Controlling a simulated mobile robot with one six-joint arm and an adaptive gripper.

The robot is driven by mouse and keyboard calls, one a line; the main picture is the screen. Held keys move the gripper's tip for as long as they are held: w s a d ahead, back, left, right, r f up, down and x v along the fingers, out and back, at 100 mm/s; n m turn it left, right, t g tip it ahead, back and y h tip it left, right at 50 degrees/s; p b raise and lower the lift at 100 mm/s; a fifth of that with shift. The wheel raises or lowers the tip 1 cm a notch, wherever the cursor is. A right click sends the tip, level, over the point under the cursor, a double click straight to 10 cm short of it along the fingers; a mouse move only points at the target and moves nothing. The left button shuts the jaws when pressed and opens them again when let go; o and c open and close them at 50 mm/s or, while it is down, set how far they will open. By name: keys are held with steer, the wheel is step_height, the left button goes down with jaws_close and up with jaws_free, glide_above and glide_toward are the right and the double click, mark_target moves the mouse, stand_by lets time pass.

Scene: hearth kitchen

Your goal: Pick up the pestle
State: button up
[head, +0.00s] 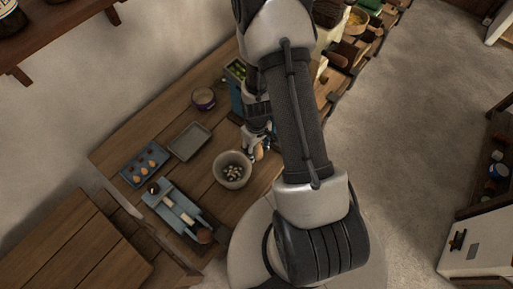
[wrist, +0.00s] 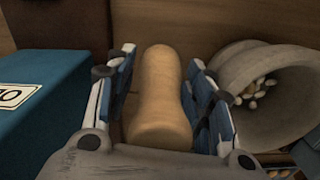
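The pestle (wrist: 158,95) is a smooth tan wooden piece, wider at its near end, in the middle of the wrist view. The blue-padded fingers of my gripper (wrist: 164,88) stand on both sides of it, with narrow gaps showing, so the gripper looks open around it. In the head view my gripper (head: 256,138) is low over the table, and a little of the pestle (head: 259,153) shows beside the fingers. A grey stone mortar (head: 232,183) with pale pieces inside stands close by. It also shows at the right of the wrist view (wrist: 244,70).
A blue box (wrist: 45,105) stands close on the gripper's left in the wrist view. On the wooden table (head: 205,112) are a grey tray (head: 189,141), a small purple bowl (head: 204,98), a blue tray with egg-shaped items (head: 131,173) and a light blue tray with tools (head: 158,207).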

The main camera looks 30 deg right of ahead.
jaws_close()
stand_by(0.4)
step_height(320, 180, up, 20)
steer(key=p, duration=0.4)
steer(key=shift+p, duration=0.4)
